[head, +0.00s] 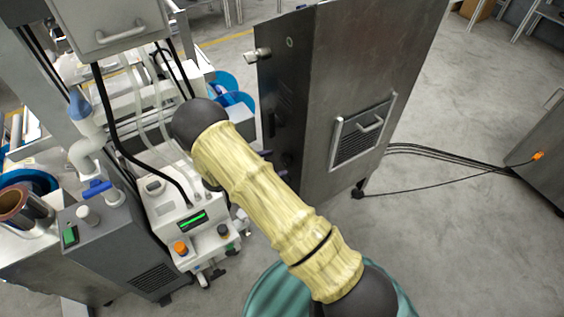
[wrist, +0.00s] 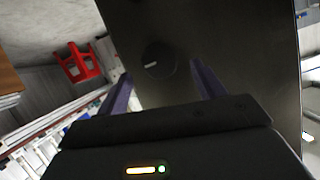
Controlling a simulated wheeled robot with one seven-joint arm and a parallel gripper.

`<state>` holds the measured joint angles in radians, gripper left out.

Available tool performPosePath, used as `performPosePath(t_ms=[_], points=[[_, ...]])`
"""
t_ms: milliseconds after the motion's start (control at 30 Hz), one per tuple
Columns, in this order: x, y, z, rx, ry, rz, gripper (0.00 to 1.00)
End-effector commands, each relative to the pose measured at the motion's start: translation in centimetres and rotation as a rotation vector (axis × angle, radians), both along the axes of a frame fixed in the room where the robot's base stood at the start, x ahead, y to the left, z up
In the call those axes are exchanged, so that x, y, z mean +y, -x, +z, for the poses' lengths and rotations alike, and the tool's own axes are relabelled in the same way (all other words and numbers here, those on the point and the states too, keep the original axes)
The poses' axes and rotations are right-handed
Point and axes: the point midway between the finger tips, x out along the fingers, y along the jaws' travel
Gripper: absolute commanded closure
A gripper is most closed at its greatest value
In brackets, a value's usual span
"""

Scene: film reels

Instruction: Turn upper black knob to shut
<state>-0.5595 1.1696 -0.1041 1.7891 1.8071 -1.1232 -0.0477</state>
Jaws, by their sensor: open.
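In the wrist view a round black knob (wrist: 157,60) with a short white pointer mark sits on a dark panel (wrist: 230,35). The mark lies nearly level in the picture, tilted slightly. My gripper (wrist: 161,72) is open, with its two purple fingers on either side of the knob in the picture. I see no finger clearly touching it. In the head view my arm hides most of my gripper, whose purple fingertips show beside the dark face of a tall metal cabinet (head: 345,75). I cannot make out the knob clearly there, nor tell the upper knob from any other.
A white machine (head: 165,215) with a green display and an orange knob (head: 180,248) stands left of my arm. Black cables (head: 440,155) cross the floor at the right. A red stool (wrist: 78,65) shows in the wrist view. Floor right of the cabinet is mostly clear.

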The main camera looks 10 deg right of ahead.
Motion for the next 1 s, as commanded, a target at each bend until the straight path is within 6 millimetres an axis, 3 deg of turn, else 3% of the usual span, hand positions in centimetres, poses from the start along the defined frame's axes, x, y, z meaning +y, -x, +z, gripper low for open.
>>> performPosePath(t_ms=[233, 600, 833, 1000], points=[[-3.2, -1.2, -1.4, 0.000, 0.002, -0.002, 0.32], [-3.7, -1.4, -1.6, 0.000, 0.000, -0.001, 0.32], [-3.6, -1.4, -1.5, -0.001, 0.000, 0.000, 0.76], [-3.6, -1.5, -1.5, -0.004, -0.001, 0.000, 0.76]])
